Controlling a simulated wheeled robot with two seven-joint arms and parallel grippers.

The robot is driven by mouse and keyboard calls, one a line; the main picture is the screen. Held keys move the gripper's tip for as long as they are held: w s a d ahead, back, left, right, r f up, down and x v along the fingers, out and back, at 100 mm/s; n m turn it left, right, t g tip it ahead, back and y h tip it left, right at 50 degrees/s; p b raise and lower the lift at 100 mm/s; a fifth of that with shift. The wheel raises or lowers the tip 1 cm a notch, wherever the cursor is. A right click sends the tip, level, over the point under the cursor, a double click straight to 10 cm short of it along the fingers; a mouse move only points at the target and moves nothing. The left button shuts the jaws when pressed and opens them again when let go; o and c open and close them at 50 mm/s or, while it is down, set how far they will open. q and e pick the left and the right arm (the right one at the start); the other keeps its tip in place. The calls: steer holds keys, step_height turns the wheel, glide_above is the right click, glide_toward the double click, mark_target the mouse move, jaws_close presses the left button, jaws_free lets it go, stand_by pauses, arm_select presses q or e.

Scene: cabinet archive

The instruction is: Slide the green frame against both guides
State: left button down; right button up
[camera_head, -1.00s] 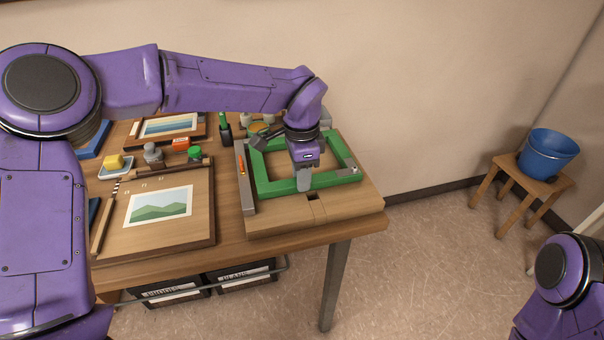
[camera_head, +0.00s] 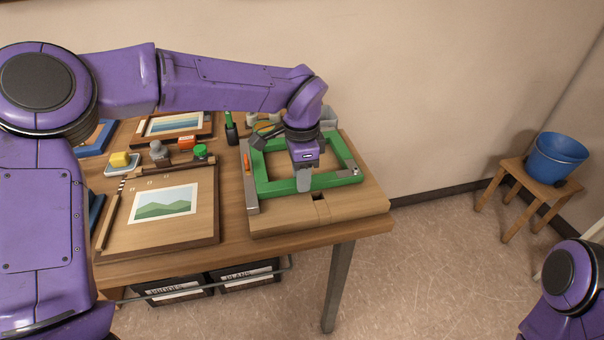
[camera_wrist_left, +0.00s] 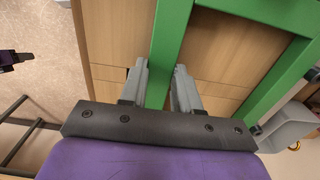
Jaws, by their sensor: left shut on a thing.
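The green frame (camera_head: 275,187) lies flat on the wooden board (camera_head: 345,206) at the right end of the table. My left gripper (camera_head: 303,182) is over the frame's front bar, shut on it. In the left wrist view its two grey fingers (camera_wrist_left: 160,92) stand either side of the green bar (camera_wrist_left: 172,38). A grey metal guide (camera_head: 251,190) with an orange mark runs along the frame's left side, very close to it; I cannot tell if they touch. The other guide is not clear behind my wrist.
A blue bucket (camera_head: 556,158) stands on a stool at the right. The board's front strip is clear.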

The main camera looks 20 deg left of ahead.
arm_select(q)
steer(key=shift+f+b, duration=0.15)
steer(key=shift+b, duration=0.3)
stand_by(0.4)
steer(key=c, duration=0.7)
jaws_free()
steer(key=shift+a, duration=0.15)
steer(key=shift+c, duration=0.2)
steer(key=shift+f, duration=0.1)
steer(key=shift+r+p, duration=1.9)
steer(key=shift+r, duration=1.7)
